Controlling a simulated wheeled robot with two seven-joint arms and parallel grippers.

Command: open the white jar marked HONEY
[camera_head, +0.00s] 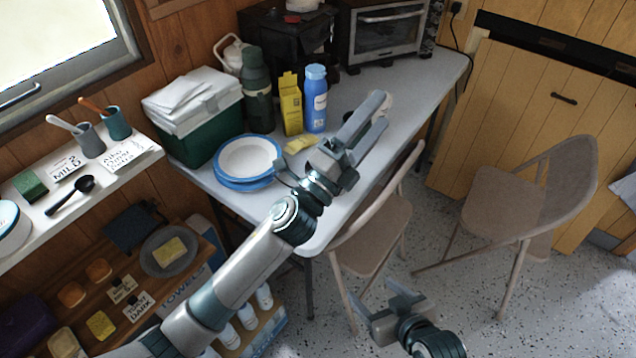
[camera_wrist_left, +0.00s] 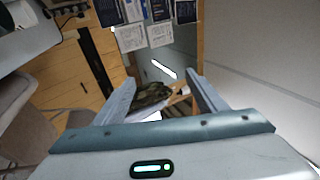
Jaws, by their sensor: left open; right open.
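My left gripper (camera_head: 380,109) is open over the right part of the grey table, its fingers pointing up and right. My right gripper (camera_head: 373,289) is open and empty, low in front of the near chair.
The table (camera_head: 330,208) holds a blue-rimmed plate stack (camera_head: 248,160), green crate (camera_head: 206,132), dark green flask (camera_head: 256,90), yellow box (camera_head: 290,105), blue bottle (camera_head: 315,100) and toaster oven (camera_head: 385,32). Two folding chairs (camera_head: 375,235) (camera_head: 500,200) stand at right.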

